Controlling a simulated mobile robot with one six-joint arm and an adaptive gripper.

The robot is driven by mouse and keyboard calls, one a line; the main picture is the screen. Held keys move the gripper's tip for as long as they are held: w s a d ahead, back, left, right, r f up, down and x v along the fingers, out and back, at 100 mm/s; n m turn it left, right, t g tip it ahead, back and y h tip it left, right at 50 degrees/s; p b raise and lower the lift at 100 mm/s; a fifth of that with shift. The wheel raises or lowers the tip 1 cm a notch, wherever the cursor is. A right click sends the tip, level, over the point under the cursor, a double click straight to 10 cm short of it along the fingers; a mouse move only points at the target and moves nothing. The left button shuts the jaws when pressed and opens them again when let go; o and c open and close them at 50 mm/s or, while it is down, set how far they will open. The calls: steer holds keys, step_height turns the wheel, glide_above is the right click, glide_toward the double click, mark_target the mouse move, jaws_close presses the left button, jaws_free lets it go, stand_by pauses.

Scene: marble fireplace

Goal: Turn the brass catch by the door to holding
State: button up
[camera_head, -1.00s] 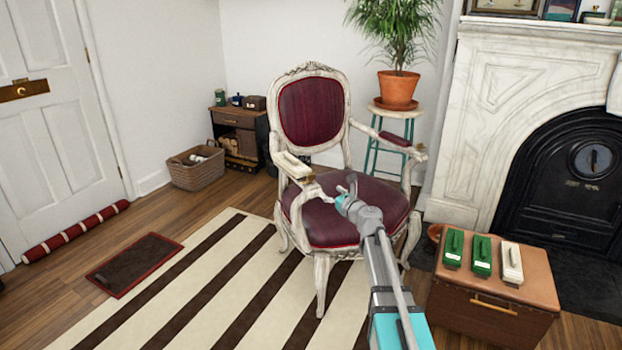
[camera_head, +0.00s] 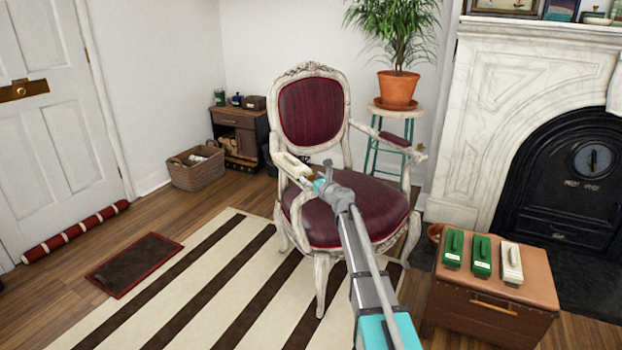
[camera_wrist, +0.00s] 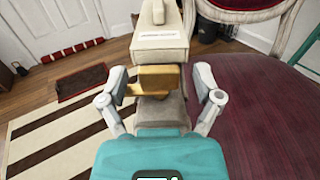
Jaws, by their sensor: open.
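A white door (camera_head: 50,120) at the far left carries a brass plate with a round knob (camera_head: 22,90). A cream block with a raised handle (camera_head: 292,165) sits on the chair's left armrest; it shows in the wrist view (camera_wrist: 158,38) with small unreadable lettering. A brass-coloured piece (camera_wrist: 155,80) lies just below the block in the wrist view. My gripper (camera_head: 320,184) is open at the front end of that armrest. In the wrist view my gripper (camera_wrist: 163,100) has one finger on each side of the armrest. Whether the fingers touch it, I cannot tell.
The chair (camera_head: 350,215) has a dark red seat. A leather-topped box (camera_head: 520,285) bears two green blocks and one white block. A black fireplace front (camera_head: 540,210) has a round dial with a pointer (camera_head: 592,160).

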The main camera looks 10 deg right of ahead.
steer(key=shift+w, duration=0.1)
jaws_close()
stand_by(0.5)
